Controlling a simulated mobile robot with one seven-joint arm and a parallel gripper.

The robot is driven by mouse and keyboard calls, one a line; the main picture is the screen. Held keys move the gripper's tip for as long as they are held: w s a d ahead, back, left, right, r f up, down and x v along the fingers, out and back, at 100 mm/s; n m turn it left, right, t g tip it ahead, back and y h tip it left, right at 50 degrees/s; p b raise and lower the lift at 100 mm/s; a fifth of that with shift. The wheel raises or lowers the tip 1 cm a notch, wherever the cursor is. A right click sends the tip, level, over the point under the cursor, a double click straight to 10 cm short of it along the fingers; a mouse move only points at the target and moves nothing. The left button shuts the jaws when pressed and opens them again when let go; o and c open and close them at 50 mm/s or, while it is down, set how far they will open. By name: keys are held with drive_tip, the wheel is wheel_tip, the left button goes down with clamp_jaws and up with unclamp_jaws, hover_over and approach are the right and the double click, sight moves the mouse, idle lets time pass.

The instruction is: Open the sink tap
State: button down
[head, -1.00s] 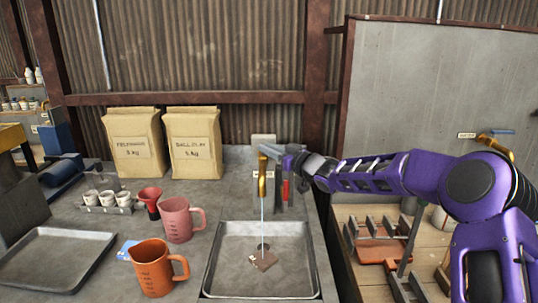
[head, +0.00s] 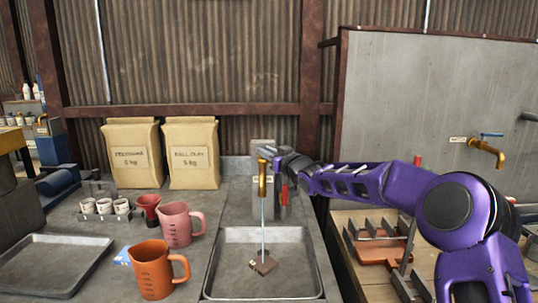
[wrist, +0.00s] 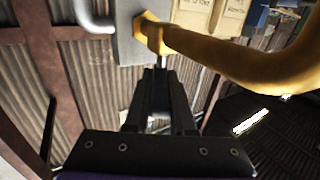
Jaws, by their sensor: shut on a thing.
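The brass sink tap (head: 262,186) stands at the back of the metal sink (head: 214,262), its spout pointing down. A thin pale stream (head: 263,222) runs from the spout into the basin. My gripper (head: 278,158) is at the top of the tap, reaching in from the right. In the wrist view the brass spout (wrist: 240,62) arcs across the upper right, and my gripper's dark fingers (wrist: 158,95) are close together around a small metal piece just below the tap's body. This looks like the tap's lever, but the fingers mostly hide it.
A second brass tap (head: 487,151) with a blue lever is on the grey panel at right.

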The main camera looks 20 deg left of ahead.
drive_tip(key=c, duration=0.8)
unclamp_jaws()
drive_tip(key=shift+o, duration=0.2)
drive_tip(key=v, duration=1.7)
drive_tip(key=shift+d, duration=0.15)
drive_tip(key=shift+s, duration=0.1)
